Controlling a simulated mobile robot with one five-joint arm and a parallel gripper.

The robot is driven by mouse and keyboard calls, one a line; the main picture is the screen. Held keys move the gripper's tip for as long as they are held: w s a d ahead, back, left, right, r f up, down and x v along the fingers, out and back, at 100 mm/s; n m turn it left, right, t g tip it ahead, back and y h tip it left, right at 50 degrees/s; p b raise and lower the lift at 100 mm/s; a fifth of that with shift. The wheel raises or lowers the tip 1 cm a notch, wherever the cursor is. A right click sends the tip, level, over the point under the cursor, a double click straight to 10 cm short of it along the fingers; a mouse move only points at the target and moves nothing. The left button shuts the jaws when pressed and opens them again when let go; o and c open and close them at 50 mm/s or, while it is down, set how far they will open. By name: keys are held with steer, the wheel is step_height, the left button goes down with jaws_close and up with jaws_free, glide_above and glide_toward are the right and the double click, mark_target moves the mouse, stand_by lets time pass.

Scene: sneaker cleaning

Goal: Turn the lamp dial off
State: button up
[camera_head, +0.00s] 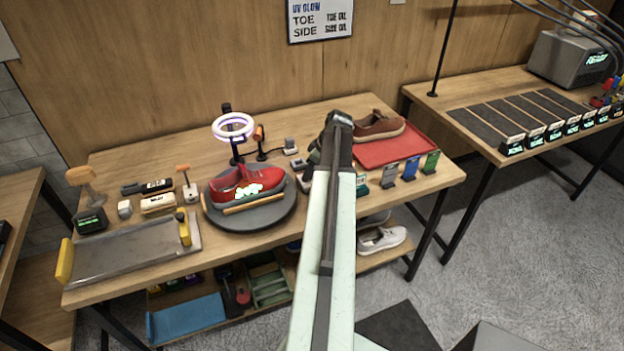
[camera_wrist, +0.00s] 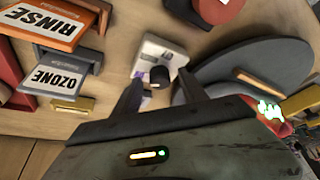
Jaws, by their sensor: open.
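In the wrist view a small black round dial (camera_wrist: 159,76) stands on a white box (camera_wrist: 156,50) with a small purple mark. My gripper (camera_wrist: 158,82) is open, with one dark finger on each side of the dial. I cannot tell whether either finger touches it. In the head view the ring lamp (camera_head: 233,126) glows white-violet behind the red sneaker (camera_head: 246,185), which lies on a round grey turntable (camera_head: 275,213). My arm hides the gripper and most of the area around the dial in the head view.
The turntable edge (camera_wrist: 240,62) is close on the right in the wrist view. RINSE (camera_wrist: 45,25) and OZONE (camera_wrist: 55,80) tags stand close on the left. A red mat (camera_head: 395,150) with a brown shoe (camera_head: 379,126) lies at the table's right.

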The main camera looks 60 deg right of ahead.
jaws_close()
